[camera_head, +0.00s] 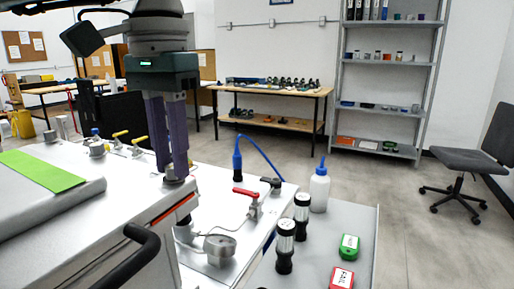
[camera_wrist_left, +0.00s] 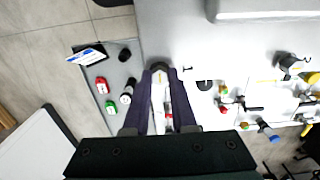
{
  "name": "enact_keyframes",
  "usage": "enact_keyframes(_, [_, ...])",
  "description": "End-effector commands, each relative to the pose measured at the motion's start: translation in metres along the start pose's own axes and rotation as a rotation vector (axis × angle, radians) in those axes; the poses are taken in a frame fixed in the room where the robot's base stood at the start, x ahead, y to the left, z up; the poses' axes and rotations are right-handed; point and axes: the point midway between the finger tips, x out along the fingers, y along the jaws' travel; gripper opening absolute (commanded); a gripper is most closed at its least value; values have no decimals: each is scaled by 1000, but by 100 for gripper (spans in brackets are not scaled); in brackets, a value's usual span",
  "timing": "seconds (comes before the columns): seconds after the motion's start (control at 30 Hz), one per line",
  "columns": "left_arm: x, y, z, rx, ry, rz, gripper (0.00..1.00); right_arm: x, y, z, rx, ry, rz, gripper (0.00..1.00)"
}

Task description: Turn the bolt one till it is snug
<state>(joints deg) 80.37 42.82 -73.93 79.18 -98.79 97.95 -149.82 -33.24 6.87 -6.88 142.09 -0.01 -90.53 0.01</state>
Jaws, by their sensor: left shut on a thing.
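My left gripper (camera_head: 172,172) points straight down over the white analyser housing (camera_head: 110,200). Its two purple fingers are close together at their tips, shut on the bolt (camera_head: 174,181), a small metal part at the top surface near the housing's front edge. Most of the bolt is hidden by the fingers. In the left wrist view the fingertips (camera_wrist_left: 160,72) meet around a dark round spot, and the bolt cannot be made out clearly. My right gripper is not in view.
A red-handled valve (camera_head: 248,194) and a round metal cap (camera_head: 220,246) stand on the lower deck. A blue-topped bottle (camera_head: 319,188), black cylinders (camera_head: 285,246), a green box (camera_head: 348,247) and a red box (camera_head: 342,278) are on the side shelf. Yellow-handled valves (camera_head: 121,134) stand behind.

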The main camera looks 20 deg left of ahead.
Motion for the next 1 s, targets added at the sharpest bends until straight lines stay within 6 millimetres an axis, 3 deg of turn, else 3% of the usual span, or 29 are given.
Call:
enact_keyframes(0.2, [-2,1,0,1,1,3,0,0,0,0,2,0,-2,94])
enact_keyframes(0.23, [-2,1,0,1,1,3,28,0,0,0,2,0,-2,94])
enact_keyframes(0.47, [-1,1,0,-1,1,1,54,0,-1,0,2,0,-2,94])
enact_keyframes(0.77, [-3,0,0,-2,1,1,55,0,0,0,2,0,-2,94])
enact_keyframes(1.0, [-41,1,-2,-2,7,1,55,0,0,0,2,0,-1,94])
